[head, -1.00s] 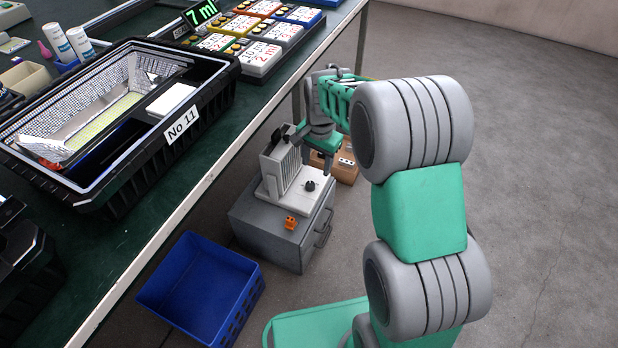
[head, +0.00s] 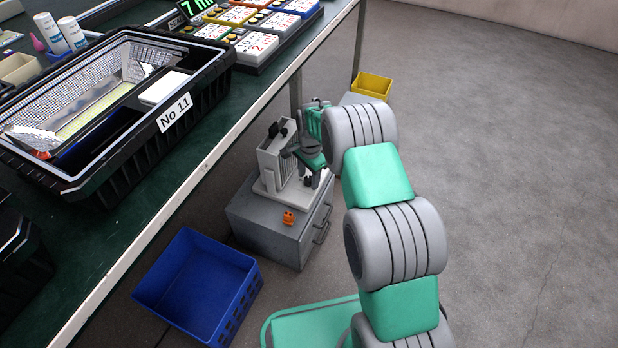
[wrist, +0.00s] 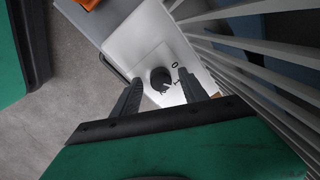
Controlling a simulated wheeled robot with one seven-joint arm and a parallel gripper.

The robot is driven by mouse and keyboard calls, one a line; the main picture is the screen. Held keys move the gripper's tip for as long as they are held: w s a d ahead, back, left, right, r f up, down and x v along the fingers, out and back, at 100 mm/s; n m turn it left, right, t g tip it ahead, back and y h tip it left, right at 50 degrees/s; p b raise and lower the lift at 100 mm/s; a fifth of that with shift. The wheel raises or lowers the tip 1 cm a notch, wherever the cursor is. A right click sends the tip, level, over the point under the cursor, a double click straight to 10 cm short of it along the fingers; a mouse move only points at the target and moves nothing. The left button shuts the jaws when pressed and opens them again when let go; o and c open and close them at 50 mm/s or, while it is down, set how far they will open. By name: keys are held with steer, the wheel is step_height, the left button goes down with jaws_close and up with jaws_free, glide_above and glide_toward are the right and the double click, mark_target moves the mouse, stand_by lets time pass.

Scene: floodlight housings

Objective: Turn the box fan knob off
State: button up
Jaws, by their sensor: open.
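The box fan (head: 270,162) stands on a white base on top of a grey drawer cabinet (head: 262,225). Its slatted grille (wrist: 262,40) fills the right side of the wrist view. The round black knob (wrist: 160,78) sits on the white panel, with an "O" printed at its upper right and other small marks around it. The knob's light mark points to the lower right. My gripper (wrist: 159,82) is open, with its fingertips on either side of the knob. Contact cannot be told. In the head view my gripper (head: 308,178) is over the base and hides the knob.
A small orange object (head: 288,217) sits on the cabinet's front top. A blue crate (head: 197,285) is on the floor to the left. The green workbench (head: 120,215) edge rises close on the left. A yellow bin (head: 373,86) stands behind. Open floor lies on the right.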

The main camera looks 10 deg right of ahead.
jaws_close()
stand_by(0.4)
steer(key=shift+s, duration=0.1)
steer(key=n+p, duration=0.2)
steer(key=n, duration=0.3)
steer(key=shift+d, duration=0.1)
steer(key=n, duration=0.6)
steer(key=shift+n+g+p, duration=0.3)
steer(key=shift+n+p, duration=0.1)
steer(key=shift+f, duration=0.1)
stand_by(0.5)
jaws_free()
